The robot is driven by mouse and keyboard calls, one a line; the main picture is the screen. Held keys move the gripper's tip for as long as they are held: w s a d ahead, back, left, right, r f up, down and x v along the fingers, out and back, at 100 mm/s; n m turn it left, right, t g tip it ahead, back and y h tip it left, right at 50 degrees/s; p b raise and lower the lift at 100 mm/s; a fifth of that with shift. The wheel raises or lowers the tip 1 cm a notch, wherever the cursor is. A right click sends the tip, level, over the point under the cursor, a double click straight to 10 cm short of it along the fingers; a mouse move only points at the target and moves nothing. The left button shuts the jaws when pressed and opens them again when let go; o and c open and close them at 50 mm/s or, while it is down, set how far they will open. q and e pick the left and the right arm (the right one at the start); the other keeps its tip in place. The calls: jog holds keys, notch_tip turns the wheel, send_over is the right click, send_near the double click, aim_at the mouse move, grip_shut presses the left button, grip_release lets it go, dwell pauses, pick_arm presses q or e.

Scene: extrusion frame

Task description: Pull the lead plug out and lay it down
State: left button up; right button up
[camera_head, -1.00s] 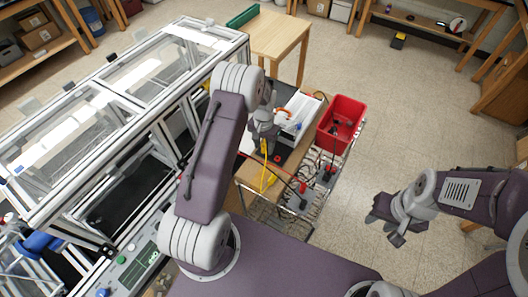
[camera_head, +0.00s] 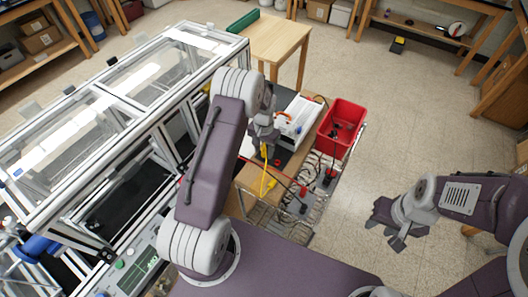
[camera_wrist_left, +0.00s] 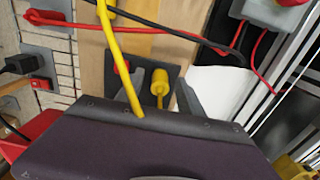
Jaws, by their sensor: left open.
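A yellow lead (camera_head: 265,178) hangs by the cart's top. In the left wrist view its cable (camera_wrist_left: 117,55) runs down to the gripper body's edge. A yellow plug-like piece (camera_wrist_left: 160,82) shows against a dark plate there; whether it sits in a socket, I cannot tell. My left gripper (camera_head: 264,145) is open over the cart, close to the yellow lead. The yellow piece lies between its fingers in the left wrist view, apart from the visible finger (camera_wrist_left: 187,97). My right gripper (camera_head: 388,234) is open and empty, above the floor at the right.
A red bin (camera_head: 341,122) stands at the cart's right end, beside a white case (camera_head: 297,118). Red and black leads (camera_wrist_left: 165,30) cross the cart near the left gripper. A framed enclosure (camera_head: 110,95) stands at the left.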

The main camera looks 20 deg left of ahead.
aim_at(264, 149)
pick_arm(q)
grip_shut()
jog(key=shift+r, duration=0.1)
dwell(1.3)
jog(key=shift+r+p, duration=2.2)
jog(key=shift+r, duration=0.75)
